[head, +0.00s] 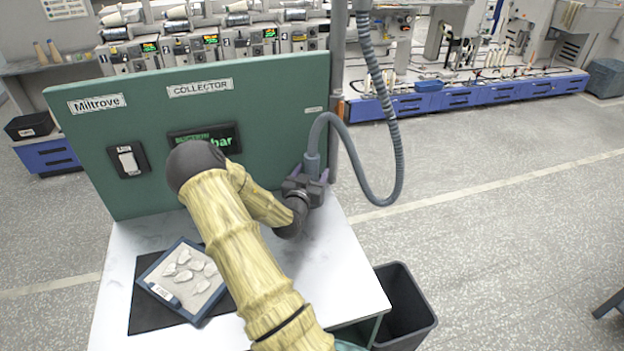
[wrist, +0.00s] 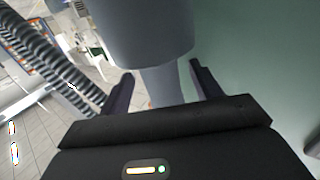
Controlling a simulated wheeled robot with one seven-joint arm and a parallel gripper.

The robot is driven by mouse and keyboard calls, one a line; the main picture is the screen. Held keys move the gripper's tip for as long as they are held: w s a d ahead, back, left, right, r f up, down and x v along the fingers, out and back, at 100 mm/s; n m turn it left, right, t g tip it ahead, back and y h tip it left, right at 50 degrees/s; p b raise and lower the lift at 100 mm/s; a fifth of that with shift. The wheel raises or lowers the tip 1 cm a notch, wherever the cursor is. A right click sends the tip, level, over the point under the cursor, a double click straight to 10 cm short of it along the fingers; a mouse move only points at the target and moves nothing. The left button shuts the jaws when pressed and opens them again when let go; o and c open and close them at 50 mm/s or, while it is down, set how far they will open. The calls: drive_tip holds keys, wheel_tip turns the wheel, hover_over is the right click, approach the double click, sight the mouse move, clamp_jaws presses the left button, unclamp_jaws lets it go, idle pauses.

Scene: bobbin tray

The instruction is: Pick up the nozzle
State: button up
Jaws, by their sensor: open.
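The nozzle (head: 312,163) is a grey cylinder hanging upright on the end of a ribbed grey hose in front of the green panel's right side. In the wrist view the nozzle (wrist: 142,30) fills the top middle, with a narrower grey part below it. My gripper (head: 306,179) is at the nozzle's lower end. In the wrist view my gripper (wrist: 162,84) is open, one dark finger on each side of the narrower part, with gaps showing. My wrist hides the nozzle's lower end in the head view.
A white table (head: 345,285) carries a dark mat (head: 146,316) and a blue-edged tray (head: 151,277) with several pale pieces. The green panel (head: 265,110) stands behind. The hose (head: 394,140) loops right, beside a grey post (head: 338,90). A black bin (head: 408,335) stands right of the table.

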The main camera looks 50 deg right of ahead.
drive_tip(key=x, duration=0.3)
drive_tip(key=shift+w+p, duration=0.1)
drive_tip(key=shift+p, duration=0.2)
drive_tip(key=c, duration=1.1)
drive_tip(key=shift+r, duration=0.1)
drive_tip(key=shift+c, duration=0.2)
wheel_tip(320, 180, up, 10)
drive_tip(key=shift+f+b, duration=0.25)
drive_tip(key=shift+b, duration=0.5)
drive_tip(key=shift+r, duration=0.2)
